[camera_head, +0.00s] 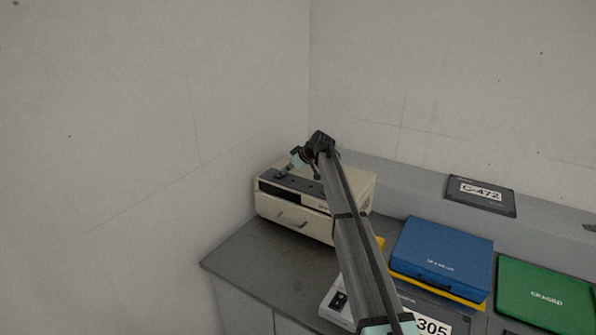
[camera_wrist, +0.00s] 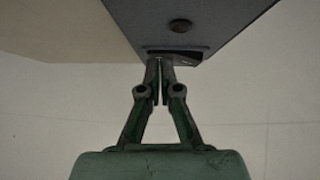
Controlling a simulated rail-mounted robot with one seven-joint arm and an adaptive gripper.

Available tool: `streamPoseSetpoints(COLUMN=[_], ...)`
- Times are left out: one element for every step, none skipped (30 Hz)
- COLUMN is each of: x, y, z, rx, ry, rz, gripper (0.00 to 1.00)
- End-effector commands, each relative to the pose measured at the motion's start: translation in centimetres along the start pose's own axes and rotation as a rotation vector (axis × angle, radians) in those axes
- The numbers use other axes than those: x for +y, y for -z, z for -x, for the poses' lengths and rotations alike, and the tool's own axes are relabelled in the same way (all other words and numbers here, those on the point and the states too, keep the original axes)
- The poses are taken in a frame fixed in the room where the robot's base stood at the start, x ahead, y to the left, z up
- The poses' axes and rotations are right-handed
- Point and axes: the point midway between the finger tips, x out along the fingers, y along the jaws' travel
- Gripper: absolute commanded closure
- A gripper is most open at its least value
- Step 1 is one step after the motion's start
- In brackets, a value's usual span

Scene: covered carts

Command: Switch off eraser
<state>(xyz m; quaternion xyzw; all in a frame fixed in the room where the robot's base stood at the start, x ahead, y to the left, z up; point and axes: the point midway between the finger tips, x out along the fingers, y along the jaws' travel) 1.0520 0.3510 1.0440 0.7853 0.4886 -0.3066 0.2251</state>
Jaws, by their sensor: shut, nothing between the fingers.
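The eraser looks to be the beige box-shaped device (camera_head: 300,222) with a dark top panel, standing at the back left of the grey counter. In the wrist view its dark panel (camera_wrist: 215,22) fills the top, with a round dark knob (camera_wrist: 180,26) and a small black switch-like part (camera_wrist: 188,57) at the panel's edge. My gripper (camera_wrist: 160,62) is shut and empty, its fingertips at that edge just left of the switch-like part. I cannot tell whether they touch. In the head view my gripper (camera_head: 285,172) is over the dark panel, small and partly hidden by my arm.
A blue case (camera_head: 443,250) lies on something yellow right of the device. A green case (camera_head: 545,295) marked "ERASED" is at far right. A dark plate (camera_head: 481,195) labelled "C-472" lies on the back ledge. A white box (camera_head: 336,301) with a black switch is in front. Walls close the left and back.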

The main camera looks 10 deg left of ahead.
Motion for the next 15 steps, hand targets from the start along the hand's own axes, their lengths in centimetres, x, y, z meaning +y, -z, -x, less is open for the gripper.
streamPoseSetpoints(x=[0.1,0.1,0.1,0.1,0.1,0.1,0.0,-0.1,-0.2,-0.3,-0.4,-0.6,-0.8,-0.9,-1.1], y=[-0.5,-0.5,-0.6,-0.6,-0.6,-0.6,-0.6,-0.6,-0.6,-0.6,-0.6,-0.6,-0.5,-0.5,-0.4], z=[0.0,0.0,0.0,0.0,0.0,0.0,0.0,0.0,0.0,0.1,0.1,0.1,0.1,0.2,0.2], rx=[-0.008,-0.008,-0.009,-0.009,-0.009,-0.010,-0.010,-0.010,-0.010,-0.010,-0.010,-0.010,-0.010,-0.010,-0.010], ry=[-0.001,-0.001,-0.001,-0.001,-0.001,-0.001,-0.001,-0.001,-0.001,-0.001,0.000,0.000,0.000,0.001,0.001], rz=[0.000,0.000,0.000,0.000,0.000,0.000,0.000,0.000,0.000,0.000,0.000,0.001,0.001,0.001,0.001], gripper=[1.00,1.00,1.00,1.00,1.00,1.00,1.00,1.00,1.00,1.00,1.00,1.00,1.00,1.00,1.00])
